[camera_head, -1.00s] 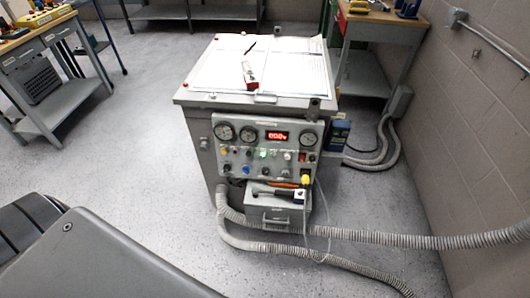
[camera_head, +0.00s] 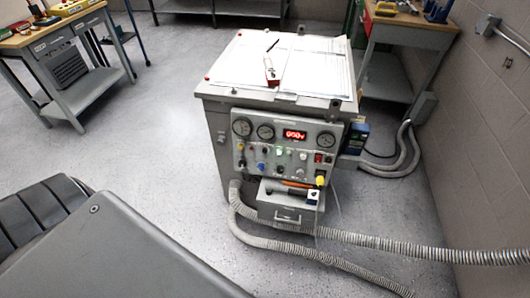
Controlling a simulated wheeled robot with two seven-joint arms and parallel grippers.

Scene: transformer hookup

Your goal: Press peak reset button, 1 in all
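A grey control cabinet (camera_head: 215,150) stands in the middle of the room, with a panel (camera_head: 250,148) on its front. The panel carries round gauges, a red lit display (camera_head: 294,135), a green lit light (camera_head: 279,152), a blue knob (camera_head: 261,167) and several other small buttons and knobs. The labels are too small to read, so I cannot tell which one is the peak reset button. Neither of my grippers is in view.
A drawer (camera_head: 285,215) juts out below the panel. Ribbed hoses (camera_head: 400,252) run from the cabinet across the floor to the right. Workbenches stand at the left (camera_head: 85,100) and the back right (camera_head: 395,75). The floor left of the cabinet (camera_head: 160,165) is clear.

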